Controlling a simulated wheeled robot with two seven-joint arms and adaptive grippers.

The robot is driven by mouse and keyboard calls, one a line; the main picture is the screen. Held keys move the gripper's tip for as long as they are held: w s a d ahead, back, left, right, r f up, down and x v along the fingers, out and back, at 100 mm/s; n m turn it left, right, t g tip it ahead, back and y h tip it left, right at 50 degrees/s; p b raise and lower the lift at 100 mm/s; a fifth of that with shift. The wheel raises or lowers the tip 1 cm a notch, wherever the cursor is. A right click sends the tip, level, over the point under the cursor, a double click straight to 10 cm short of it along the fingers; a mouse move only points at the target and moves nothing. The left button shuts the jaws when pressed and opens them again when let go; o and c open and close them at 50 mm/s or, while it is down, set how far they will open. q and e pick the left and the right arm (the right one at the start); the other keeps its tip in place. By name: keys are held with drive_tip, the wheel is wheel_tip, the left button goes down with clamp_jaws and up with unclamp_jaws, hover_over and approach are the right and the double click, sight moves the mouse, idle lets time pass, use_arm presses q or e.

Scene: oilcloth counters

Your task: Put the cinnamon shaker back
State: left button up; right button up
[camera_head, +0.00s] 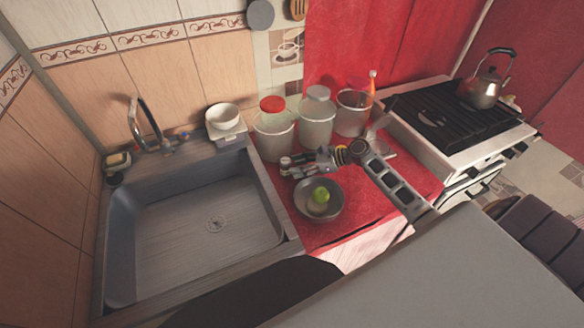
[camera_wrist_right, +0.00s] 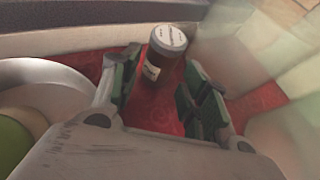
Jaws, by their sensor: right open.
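The cinnamon shaker (camera_wrist_right: 168,45), a small brown jar with a pale grey lid and a light label, stands upright on the red oilcloth in the right wrist view. My right gripper (camera_wrist_right: 161,75) is open, with its green-padded fingers pointing towards the shaker. The shaker shows in the gap beyond the fingertips, and neither finger clearly touches it. In the head view my right gripper (camera_head: 305,160) reaches low over the red counter, just behind a metal bowl; the shaker cannot be clearly made out there. My left gripper is not in view.
The metal bowl (camera_head: 334,209) holds a green fruit-like thing (camera_head: 320,195). Large clear jars (camera_head: 274,136) (camera_head: 316,125) (camera_head: 353,113) stand along the wall behind the gripper. A deep sink (camera_head: 180,230) lies left, a stove with a kettle (camera_head: 480,92) right.

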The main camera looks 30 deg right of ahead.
drive_tip(key=v, duration=0.6)
drive_tip(key=shift+s+d+r, duration=0.15)
drive_tip(key=shift+s+d, duration=0.05)
drive_tip(key=shift+d, duration=0.05)
drive_tip(key=shift+s+d+r, duration=0.2)
drive_tip(key=shift+d, duration=0.1)
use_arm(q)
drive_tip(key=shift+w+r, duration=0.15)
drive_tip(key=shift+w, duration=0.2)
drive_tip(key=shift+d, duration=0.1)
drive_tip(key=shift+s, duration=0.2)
